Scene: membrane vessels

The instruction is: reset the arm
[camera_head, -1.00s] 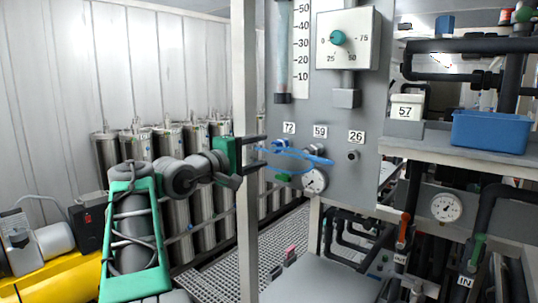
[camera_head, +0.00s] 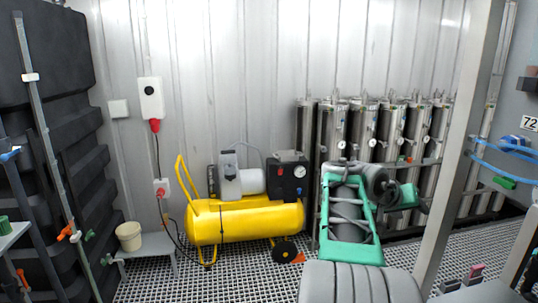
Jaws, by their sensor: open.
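My arm, with its green forearm frame, is folded low at the right of centre. My gripper (camera_head: 424,207) is small at its end, right of the forearm. It is open, and nothing shows between its fingers. The fingers are partly hidden by the gripper's green body. It is in front of the steel cylinders and left of the grey post, and I cannot tell the exact gap to either.
A yellow compressor (camera_head: 246,222) stands left of my arm. Several steel membrane vessels (camera_head: 333,140) line the wall behind it. A grey post (camera_head: 462,150) and a panel with blue tubing (camera_head: 516,142) are at the right. Black tank (camera_head: 60,90) and white bucket (camera_head: 129,236) stand left.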

